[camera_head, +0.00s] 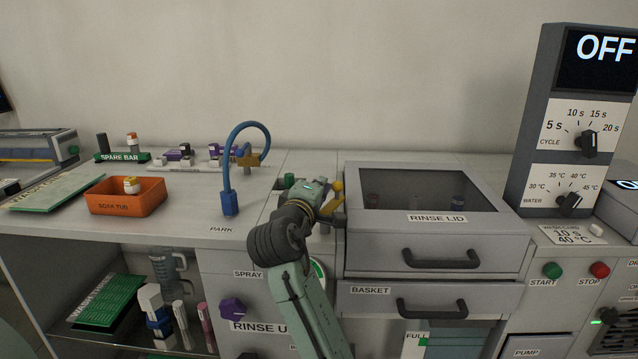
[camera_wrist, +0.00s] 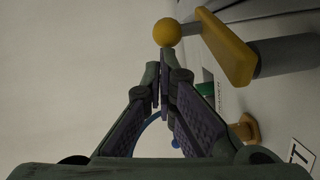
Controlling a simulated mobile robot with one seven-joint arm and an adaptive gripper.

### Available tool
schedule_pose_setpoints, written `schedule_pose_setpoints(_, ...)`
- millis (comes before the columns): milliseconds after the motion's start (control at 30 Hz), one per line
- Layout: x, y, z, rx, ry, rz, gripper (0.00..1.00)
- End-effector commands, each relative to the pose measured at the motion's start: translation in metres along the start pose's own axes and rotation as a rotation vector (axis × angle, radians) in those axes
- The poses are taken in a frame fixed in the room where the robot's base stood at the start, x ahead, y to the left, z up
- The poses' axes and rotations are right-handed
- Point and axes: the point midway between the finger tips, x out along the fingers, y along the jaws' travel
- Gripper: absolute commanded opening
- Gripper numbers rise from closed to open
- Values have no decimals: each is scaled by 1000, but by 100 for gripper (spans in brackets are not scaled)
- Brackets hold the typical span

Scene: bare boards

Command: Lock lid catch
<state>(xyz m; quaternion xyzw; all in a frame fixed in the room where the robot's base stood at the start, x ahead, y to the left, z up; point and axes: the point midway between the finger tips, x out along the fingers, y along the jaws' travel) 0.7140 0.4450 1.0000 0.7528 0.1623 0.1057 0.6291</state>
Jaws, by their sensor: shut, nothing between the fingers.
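The rinse lid (camera_head: 436,241), grey with a dark window, appears lowered on its housing at the right of my arm. At its left side is a yellow catch lever with a ball knob (camera_head: 337,186). In the wrist view the lever (camera_wrist: 228,48) is large at the upper right, its ball just beyond my fingertips. My gripper (camera_head: 321,184) is at the lid's left edge, close beside the lever. In the wrist view its fingers (camera_wrist: 158,68) are together and empty. I cannot tell whether the fingertips touch the ball. My arm partly hides the catch's base.
A basket drawer (camera_head: 365,302) sits below the lid. A blue hose (camera_head: 229,170) arches up at the left, beyond an open patch of counter marked PARK. An orange soak tub (camera_head: 127,199) is farther left. A tall control column (camera_head: 560,120) reading OFF stands at the right.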

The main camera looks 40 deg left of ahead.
Motion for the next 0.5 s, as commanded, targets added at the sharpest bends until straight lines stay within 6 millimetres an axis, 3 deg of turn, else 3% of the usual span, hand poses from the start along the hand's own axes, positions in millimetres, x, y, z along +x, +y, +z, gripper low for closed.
schedule_pose_setpoints(367, 5, 4, 8, 14, -355, 66, 0)
schedule_pose_setpoints(500, 6, 4, 15, 18, -365, 68, 0)
